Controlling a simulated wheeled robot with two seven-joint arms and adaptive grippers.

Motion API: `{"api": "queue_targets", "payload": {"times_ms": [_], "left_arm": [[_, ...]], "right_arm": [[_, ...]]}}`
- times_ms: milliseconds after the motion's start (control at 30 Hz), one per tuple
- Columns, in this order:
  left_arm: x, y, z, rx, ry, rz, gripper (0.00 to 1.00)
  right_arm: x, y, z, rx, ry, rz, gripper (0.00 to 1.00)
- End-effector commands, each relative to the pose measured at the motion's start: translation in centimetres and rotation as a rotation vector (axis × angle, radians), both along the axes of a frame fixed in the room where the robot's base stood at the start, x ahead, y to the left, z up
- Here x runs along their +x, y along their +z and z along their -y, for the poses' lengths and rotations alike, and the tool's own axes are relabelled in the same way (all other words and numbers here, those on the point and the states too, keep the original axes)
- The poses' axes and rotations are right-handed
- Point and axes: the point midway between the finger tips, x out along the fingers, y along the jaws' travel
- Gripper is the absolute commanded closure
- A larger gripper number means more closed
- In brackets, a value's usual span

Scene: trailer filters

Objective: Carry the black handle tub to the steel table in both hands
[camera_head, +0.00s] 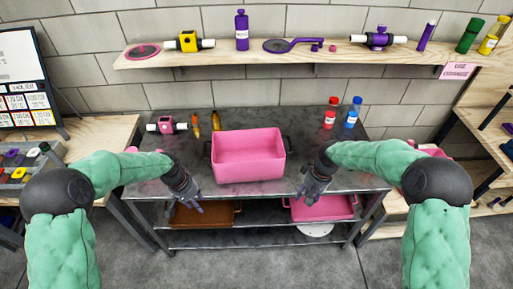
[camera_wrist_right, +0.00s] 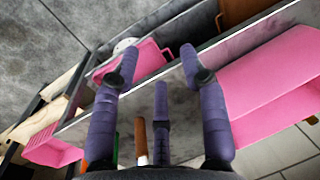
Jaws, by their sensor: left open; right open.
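A pink tub (camera_head: 248,172) with dark handles at its two ends stands upright on the steel table (camera_head: 300,115). I see no all-black tub. My left gripper (camera_head: 192,201) is open and empty, in front of and left of the tub, near the table's front edge. My right gripper (camera_head: 306,194) is open, just right of the tub and apart from it. In the right wrist view my right gripper (camera_wrist_right: 155,72) shows spread purple fingers with nothing between them. The tub (camera_wrist_right: 270,85) lies to their right there.
Red (camera_head: 330,114) and blue (camera_head: 353,113) bottles stand at the table's back right. A pink valve-like part (camera_head: 167,126) and small brown bottles (camera_head: 215,121) stand back left. Below are a brown tray (camera_head: 207,216) and a pink tray (camera_head: 325,208). A wall shelf (camera_head: 350,52) hangs above.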

Motion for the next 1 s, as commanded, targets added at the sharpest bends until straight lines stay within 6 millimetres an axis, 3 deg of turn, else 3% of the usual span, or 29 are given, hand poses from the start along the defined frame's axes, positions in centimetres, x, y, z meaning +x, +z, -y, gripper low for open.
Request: {"api": "queue_targets", "payload": {"times_ms": [300,500,700,1000], "left_arm": [[0.0,0.0,0.0,0.000,0.000,0.000,0.56],[0.0,0.0,0.0,0.000,0.000,0.000,0.56],[0.0,0.0,0.0,0.000,0.000,0.000,0.56],[0.0,0.0,0.0,0.000,0.000,0.000,0.56]], "right_arm": [[0.6,6.3,1.2,0.000,-0.001,0.006,0.56],[0.8,9.0,1.7,0.000,0.000,0.004,0.56],[0.8,10.1,2.0,0.000,-0.001,0.003,0.56],[0.8,10.1,2.0,0.000,0.000,0.002,0.56]]}}
